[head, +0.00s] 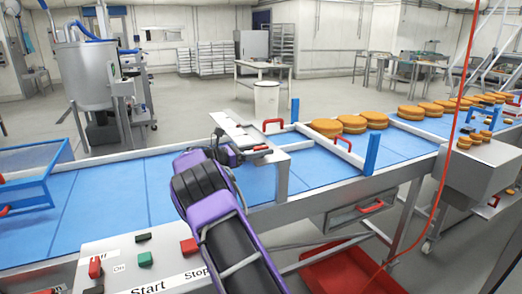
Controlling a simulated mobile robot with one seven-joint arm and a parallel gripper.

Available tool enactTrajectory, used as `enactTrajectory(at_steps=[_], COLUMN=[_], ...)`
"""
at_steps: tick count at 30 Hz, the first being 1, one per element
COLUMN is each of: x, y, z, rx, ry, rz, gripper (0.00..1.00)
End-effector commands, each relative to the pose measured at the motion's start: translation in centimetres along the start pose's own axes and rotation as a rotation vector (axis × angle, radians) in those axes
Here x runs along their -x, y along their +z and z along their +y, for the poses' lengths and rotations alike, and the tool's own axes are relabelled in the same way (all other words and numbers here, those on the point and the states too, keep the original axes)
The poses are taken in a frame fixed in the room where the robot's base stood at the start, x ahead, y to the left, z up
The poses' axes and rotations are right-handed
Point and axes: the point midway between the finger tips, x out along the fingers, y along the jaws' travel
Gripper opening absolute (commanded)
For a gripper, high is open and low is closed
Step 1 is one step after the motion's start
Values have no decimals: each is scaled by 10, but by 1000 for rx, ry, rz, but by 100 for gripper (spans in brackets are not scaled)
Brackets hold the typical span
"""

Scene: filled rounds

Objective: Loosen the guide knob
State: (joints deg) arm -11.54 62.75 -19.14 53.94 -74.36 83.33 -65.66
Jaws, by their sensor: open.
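My purple and black arm reaches up from the bottom to the conveyor's near side. My gripper (240,151) is small in the head view, at the near end of a pale metal bracket (284,158). A small red and black piece (259,148), perhaps the guide knob, is on the bracket just right of the gripper. I cannot tell whether they touch. The jaws look open, with nothing seen between them. A pale guide rail (325,146) runs slanting over the blue belt, with red handles (342,141) and blue end posts (371,153).
Several round orange-brown cakes (353,124) stand on the belt (120,190) beyond the guide. A blue tray (30,190) is at the left. A start/stop panel (150,265) is at the near edge. A red cable (447,150) hangs at the right; a red crate (345,272) is below.

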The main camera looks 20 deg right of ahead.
Motion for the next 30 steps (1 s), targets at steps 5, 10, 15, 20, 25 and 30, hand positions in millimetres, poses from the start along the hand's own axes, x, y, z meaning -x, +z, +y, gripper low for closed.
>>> enactTrajectory(at_steps=[5,10,15,20,25,30], x=[0,0,0,0,0,1], y=[0,0,0,0,0,0], z=[0,0,0,0,0,-1], rx=[0,0,0,0,0,2], ry=[0,0,0,1,21,80], rz=[0,0,0,0,0,0], gripper=[42,12,0,0,0,0])
